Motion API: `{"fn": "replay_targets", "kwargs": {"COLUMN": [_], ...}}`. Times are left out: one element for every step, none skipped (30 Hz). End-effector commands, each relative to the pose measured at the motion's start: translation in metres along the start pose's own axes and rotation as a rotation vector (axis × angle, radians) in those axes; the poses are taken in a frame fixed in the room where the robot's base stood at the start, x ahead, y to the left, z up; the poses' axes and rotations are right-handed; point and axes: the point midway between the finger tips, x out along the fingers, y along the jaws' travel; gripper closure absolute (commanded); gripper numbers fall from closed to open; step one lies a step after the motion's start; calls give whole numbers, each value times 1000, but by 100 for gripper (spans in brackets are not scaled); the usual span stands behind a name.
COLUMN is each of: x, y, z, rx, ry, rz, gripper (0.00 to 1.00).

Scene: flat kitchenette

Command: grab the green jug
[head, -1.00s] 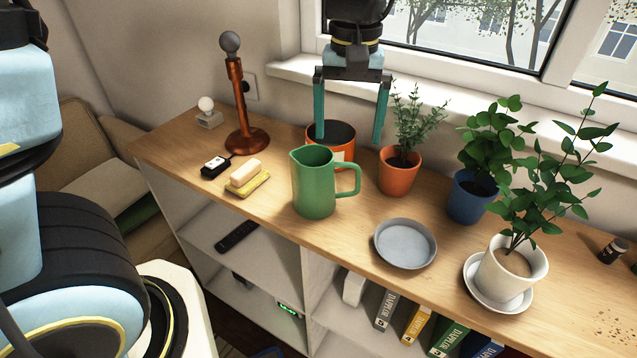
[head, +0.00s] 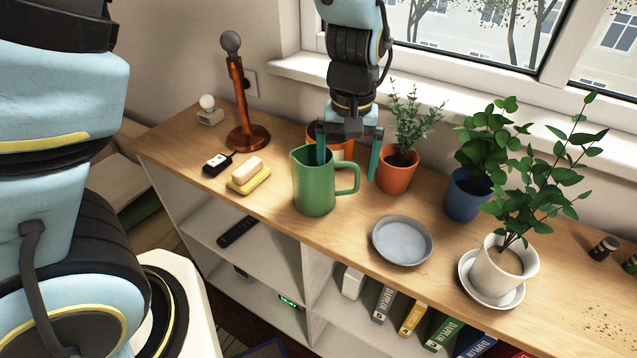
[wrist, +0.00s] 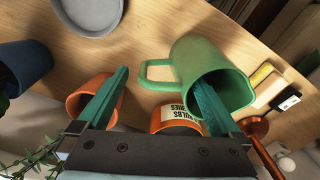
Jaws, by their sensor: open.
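The green jug (head: 314,188) stands upright on the wooden counter, its handle to the right. In the wrist view, the jug (wrist: 225,55) shows its open mouth on the right and its handle on the left. My gripper (head: 347,170) is open and points down at the jug. In the head view, its left finger overlaps the jug's mouth and its tip is hidden; the right finger is beyond the handle. In the wrist view, my gripper (wrist: 163,78) has one finger across the mouth and the other left of the handle. I cannot tell whether either touches.
An orange labelled pot (wrist: 172,118) stands close behind the jug. An orange plant pot (head: 397,172) is right of my gripper. A grey dish (head: 402,240), a sponge with soap (head: 248,178) and a copper stand (head: 247,138) are nearby. Bare counter lies in front of the dish.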

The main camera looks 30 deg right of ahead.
Motion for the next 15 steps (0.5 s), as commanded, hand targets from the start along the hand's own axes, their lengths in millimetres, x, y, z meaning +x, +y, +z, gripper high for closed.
{"fn": "replay_targets", "kwargs": {"x": [0, 0, 0, 0, 0, 0, 0, 0, 0, 0, 0, 0, 0, 0, 0], "y": [0, 0, 0, 0, 0, 0, 0, 0, 0, 0, 0, 0, 0, 0, 0], "z": [0, 0, 0, 0, 0, 0, 0, 0, 0, 0, 0, 0, 0, 0, 0], "rx": [0, 0, 0, 0, 0, 0, 0, 0, 0, 0, 0, 0, 0, 0, 0], "ry": [0, 0, 0, 0, 0, 0, 0, 0, 0, 0, 0, 0, 0, 0, 0], "rz": [0, 0, 0, 0, 0, 0, 0, 0, 0, 0, 0, 0, 0, 0, 0], "gripper": [2, 6, 10, 14, 17, 21, 25, 28, 33, 36, 39, 44, 47, 51, 55]}}
